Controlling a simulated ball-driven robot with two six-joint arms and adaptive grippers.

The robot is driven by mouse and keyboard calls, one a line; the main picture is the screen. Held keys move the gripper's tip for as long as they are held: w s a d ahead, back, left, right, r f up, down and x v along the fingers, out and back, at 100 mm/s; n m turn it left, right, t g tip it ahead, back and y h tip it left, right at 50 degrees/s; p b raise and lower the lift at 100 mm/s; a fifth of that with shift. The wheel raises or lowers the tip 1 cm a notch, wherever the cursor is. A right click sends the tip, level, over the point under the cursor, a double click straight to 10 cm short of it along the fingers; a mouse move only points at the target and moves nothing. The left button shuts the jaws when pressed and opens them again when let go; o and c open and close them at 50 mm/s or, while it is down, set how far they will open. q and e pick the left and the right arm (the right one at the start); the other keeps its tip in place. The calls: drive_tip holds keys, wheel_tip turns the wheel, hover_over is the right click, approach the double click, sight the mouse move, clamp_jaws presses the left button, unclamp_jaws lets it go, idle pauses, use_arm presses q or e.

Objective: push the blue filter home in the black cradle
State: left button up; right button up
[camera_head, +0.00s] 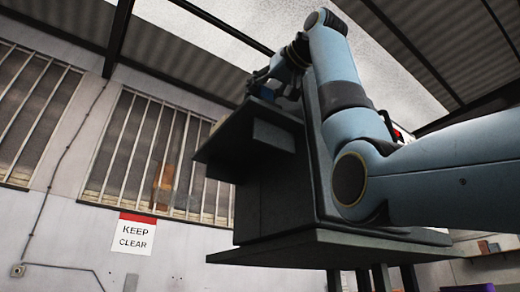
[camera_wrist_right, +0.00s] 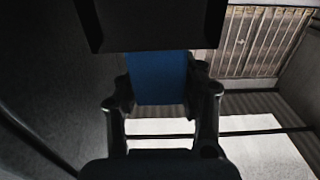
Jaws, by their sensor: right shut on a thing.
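The blue filter (camera_wrist_right: 160,78) shows in the right wrist view between the two dark fingers of my right gripper (camera_wrist_right: 162,96), which is shut on it. The filter's far end meets or passes behind a black block (camera_wrist_right: 150,22), which looks like part of the black cradle. How deep it sits is hidden. In the head view my right gripper (camera_head: 262,84) is small, at the top of a tall dark stand, beside its upper ledge (camera_head: 238,135). My left gripper is not in view.
The dark stand (camera_head: 275,190) has a wide lower plate (camera_head: 310,248) and a tall upright panel close to my right arm. A "KEEP CLEAR" sign (camera_head: 133,234) hangs on the wall below barred windows (camera_head: 150,155). The space left of the stand looks free.

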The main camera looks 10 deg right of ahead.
drive_tip(key=shift+f+b, duration=0.3)
drive_tip(key=shift+f, duration=0.05)
idle(0.9)
drive_tip(key=o, duration=1.3)
drive_tip(key=shift+c, duration=0.2)
drive_tip(key=shift+s, duration=0.15)
drive_tip(key=v, duration=1.1)
drive_tip(key=shift+s+d, duration=0.15)
drive_tip(key=shift+s, duration=0.2)
drive_tip(key=shift+f, duration=0.1)
